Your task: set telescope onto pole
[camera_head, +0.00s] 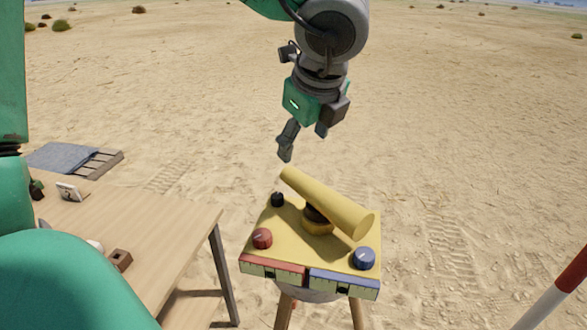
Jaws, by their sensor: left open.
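A yellow telescope (325,202) lies tilted across a short round mount (318,222) on a yellow square board (290,235). Its narrow end points to the back left and its wide end to the front right. The board rests on a stand with wooden legs (285,312). My left gripper (303,145) hangs above and behind the telescope, open and empty, its fingers pointing down. It is apart from the telescope. A red and white pole (565,287) leans at the right edge, partly out of view. My right gripper is not in view.
The board carries a red knob (262,238), a blue knob (364,258) and a black knob (278,200). A wooden table (160,225) with small items stands at left. A pallet (75,160) lies behind it. Sandy ground right of the stand is open.

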